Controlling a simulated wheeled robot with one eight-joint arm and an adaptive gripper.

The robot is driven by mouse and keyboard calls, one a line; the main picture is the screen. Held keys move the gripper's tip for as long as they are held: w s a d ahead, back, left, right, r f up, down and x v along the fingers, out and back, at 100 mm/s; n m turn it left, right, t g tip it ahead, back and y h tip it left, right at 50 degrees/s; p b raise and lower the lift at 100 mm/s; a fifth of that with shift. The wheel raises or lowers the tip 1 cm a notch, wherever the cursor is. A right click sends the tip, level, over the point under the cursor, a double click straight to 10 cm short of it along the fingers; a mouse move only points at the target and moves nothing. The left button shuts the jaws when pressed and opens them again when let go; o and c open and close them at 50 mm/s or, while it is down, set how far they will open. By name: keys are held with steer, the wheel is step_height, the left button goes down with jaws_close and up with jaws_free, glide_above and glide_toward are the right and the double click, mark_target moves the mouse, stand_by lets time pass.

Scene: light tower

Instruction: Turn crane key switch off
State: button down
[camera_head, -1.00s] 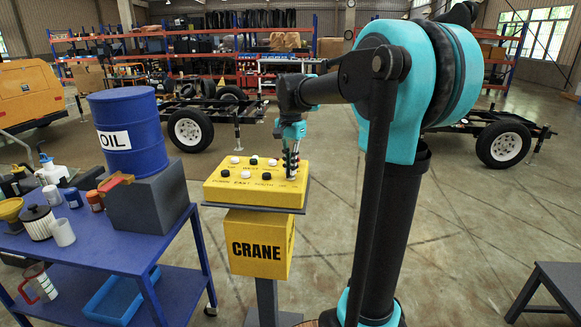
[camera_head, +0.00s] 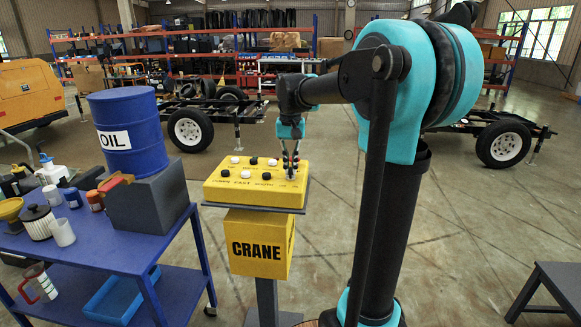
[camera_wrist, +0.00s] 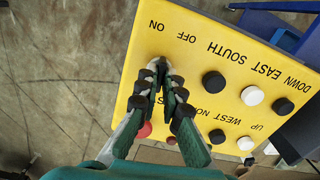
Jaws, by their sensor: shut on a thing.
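The yellow crane control box (camera_head: 215,193) stands on a post and carries black and white buttons with printed labels. My gripper (camera_head: 291,174) points down onto its right end. In the wrist view, my gripper (camera_wrist: 164,72) has its fingertips close together at the panel (camera_wrist: 205,58), beside the printed words ON and OFF. It is shut on the small dark key switch (camera_wrist: 162,62), which is mostly hidden between the fingertips. A red button (camera_wrist: 144,130) shows partly behind one finger.
Black and white buttons (camera_wrist: 252,95) sit close to my gripper on the panel. A blue cart (camera_head: 100,240) with an oil drum (camera_head: 130,140) stands left of the crane box. A dark table (camera_head: 555,285) is at the lower right. Open floor lies between.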

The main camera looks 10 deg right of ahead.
steer(key=shift+n, duration=2.3)
steer(key=c, duration=1.7)
jaws_free()
step_height(320, 180, up, 12)
